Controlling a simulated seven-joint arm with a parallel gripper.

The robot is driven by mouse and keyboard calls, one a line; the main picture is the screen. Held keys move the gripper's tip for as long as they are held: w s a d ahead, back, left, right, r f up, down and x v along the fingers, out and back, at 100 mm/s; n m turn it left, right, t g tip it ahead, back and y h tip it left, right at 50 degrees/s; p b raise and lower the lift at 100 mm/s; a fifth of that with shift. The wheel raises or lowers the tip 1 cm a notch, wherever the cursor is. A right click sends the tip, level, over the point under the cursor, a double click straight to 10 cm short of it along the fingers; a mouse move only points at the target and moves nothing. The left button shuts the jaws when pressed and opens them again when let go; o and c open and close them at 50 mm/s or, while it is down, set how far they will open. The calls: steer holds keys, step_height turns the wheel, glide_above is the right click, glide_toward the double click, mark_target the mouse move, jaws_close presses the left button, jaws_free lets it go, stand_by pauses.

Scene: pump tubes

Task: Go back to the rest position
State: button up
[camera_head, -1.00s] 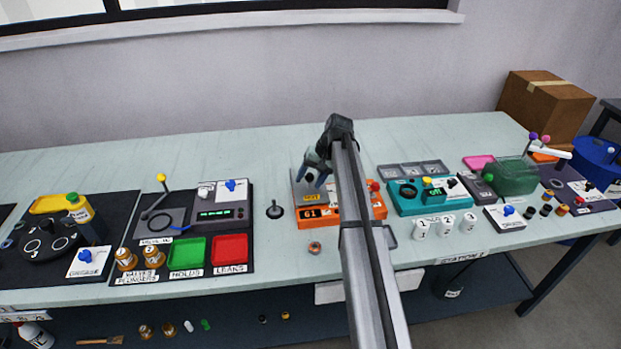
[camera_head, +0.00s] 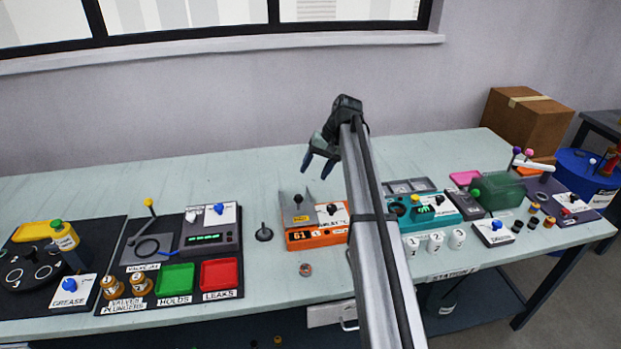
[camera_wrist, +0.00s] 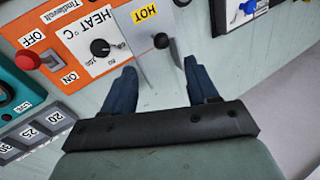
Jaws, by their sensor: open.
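My gripper (camera_head: 318,161) is raised above the bench, behind and above the orange heater box. Its two blue fingers are apart with nothing between them, and they also show in the wrist view (camera_wrist: 160,82). The orange heater box (camera_head: 317,237) reads 61 on its display and has a grey plate with a dark ball knob (camera_head: 298,199) at its left. In the wrist view the heater's orange panel (camera_wrist: 75,45) shows a HEAT dial, an ON/OFF label and a yellow HOT label. My arm hides part of the bench to the right of the heater.
The teal box (camera_head: 425,210) stands right of my arm, with several white numbered cups (camera_head: 436,242) in front. A small orange-brown ring (camera_head: 305,269) and a dark stemmed piece (camera_head: 264,234) lie near the heater. Green (camera_head: 175,280) and red (camera_head: 221,274) trays sit at left. The wall and window are behind.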

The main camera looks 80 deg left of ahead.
steer(key=shift+w+r, duration=0.2)
steer(key=shift+r, duration=0.2)
steer(key=shift+d, duration=0.1)
